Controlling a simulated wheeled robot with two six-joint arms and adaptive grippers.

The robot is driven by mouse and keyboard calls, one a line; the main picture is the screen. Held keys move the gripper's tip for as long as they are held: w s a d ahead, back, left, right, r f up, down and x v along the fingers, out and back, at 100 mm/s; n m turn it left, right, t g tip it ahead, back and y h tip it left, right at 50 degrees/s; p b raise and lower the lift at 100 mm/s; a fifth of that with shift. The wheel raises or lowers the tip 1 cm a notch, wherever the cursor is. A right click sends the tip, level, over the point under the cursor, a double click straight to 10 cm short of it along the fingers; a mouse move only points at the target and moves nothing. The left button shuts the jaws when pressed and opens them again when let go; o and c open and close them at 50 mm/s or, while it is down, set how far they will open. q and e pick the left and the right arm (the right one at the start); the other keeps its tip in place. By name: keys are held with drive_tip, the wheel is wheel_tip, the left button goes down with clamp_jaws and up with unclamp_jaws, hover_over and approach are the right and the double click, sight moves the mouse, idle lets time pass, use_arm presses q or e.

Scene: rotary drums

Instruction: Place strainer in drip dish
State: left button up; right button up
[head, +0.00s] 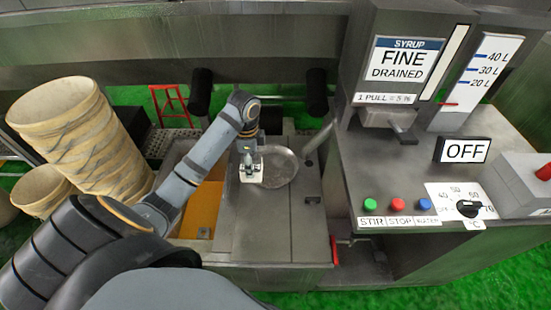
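A round, shallow metal dish (285,168) lies on the grey metal counter, near its back. It looks like the drip dish, and its left part is hidden behind my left gripper. My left gripper (250,176) points down over the dish's left edge. A pale, squarish piece shows at its tip; I cannot tell whether this is its fingers or something held. I cannot make out a separate strainer. My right gripper is not in view.
A syrup machine (365,150) with a spout (388,118) and several buttons stands right of the counter. An orange-bottomed basin (203,205) lies left of the dish. Stacked tan buckets (80,130) stand at left. The counter's front part (262,235) is clear.

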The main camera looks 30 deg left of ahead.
use_arm(q)
drive_tip(key=w, duration=0.1)
drive_tip(key=w+f, duration=0.1)
drive_tip(key=w, duration=0.1)
drive_tip(key=shift+w+f, duration=0.3)
drive_tip(key=shift+w, duration=0.1)
drive_tip(key=w+a+f+b, duration=0.1)
drive_tip(key=w+f, duration=0.8)
drive_tip(key=f, duration=0.2)
drive_tip(key=shift+w+f, duration=0.15)
drive_tip(key=shift+w, duration=0.1)
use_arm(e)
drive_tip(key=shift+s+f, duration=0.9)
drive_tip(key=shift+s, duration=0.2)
use_arm(q)
drive_tip(key=o, duration=1.2)
drive_tip(key=shift+a, duration=0.1)
drive_tip(key=shift+o, duration=0.2)
